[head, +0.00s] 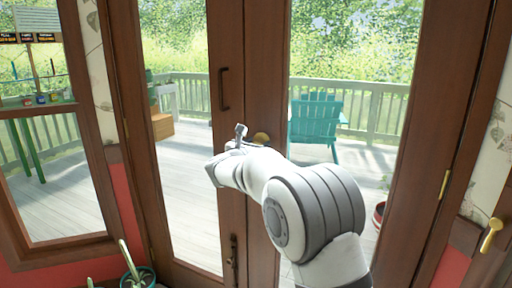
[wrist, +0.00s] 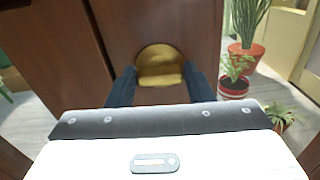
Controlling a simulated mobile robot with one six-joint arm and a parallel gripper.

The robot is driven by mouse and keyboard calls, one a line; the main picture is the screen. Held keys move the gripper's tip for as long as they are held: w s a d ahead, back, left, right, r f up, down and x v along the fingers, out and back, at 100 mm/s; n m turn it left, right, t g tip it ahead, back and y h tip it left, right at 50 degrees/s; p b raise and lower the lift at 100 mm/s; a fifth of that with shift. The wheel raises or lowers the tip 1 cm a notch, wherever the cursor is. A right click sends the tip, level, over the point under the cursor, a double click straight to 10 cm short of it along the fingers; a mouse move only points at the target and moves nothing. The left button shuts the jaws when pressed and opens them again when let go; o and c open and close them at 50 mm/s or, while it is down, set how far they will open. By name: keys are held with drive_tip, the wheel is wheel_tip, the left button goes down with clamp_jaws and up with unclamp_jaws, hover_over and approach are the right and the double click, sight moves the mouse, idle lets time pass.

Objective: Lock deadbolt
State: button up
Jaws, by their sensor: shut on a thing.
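The brass deadbolt (head: 261,138) sits on the brown wooden door frame between two glass panes, partly hidden behind my arm. In the wrist view, its round brass plate and turn piece (wrist: 160,62) lie between my dark fingers. My gripper (wrist: 159,80) is shut on the deadbolt's turn piece, one finger on each side. In the head view, my gripper (head: 241,140) is at the door just left of the brass. The exact angle of the turn piece is hard to tell.
A dark pull handle (head: 224,89) is above on the door, and a dark latch (head: 232,255) is below. A brass lever (head: 491,235) is at the far right. A teal chair (head: 318,122) stands outside on the deck. Potted plants (wrist: 244,58) show in the wrist view.

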drive_tip(key=shift+s+d+f+m+b, duration=0.1)
drive_tip(key=shift+m+b, duration=2.75)
drive_tip(key=shift+b, duration=0.2)
drive_tip(key=shift+w+d+f+m+b, duration=0.1)
drive_tip(key=shift+f+m+b, duration=0.05)
drive_tip(key=shift+m+b, duration=2.85)
drive_tip(key=shift+s+f+m+b, duration=0.1)
drive_tip(key=shift+m+b, duration=2.65)
drive_tip(key=shift+b, duration=0.4)
drive_tip(key=shift+o, duration=0.2)
drive_tip(key=o, duration=1)
drive_tip(key=shift+c, duration=0.2)
drive_tip(key=shift+r, duration=0.1)
drive_tip(key=v, duration=0.8)
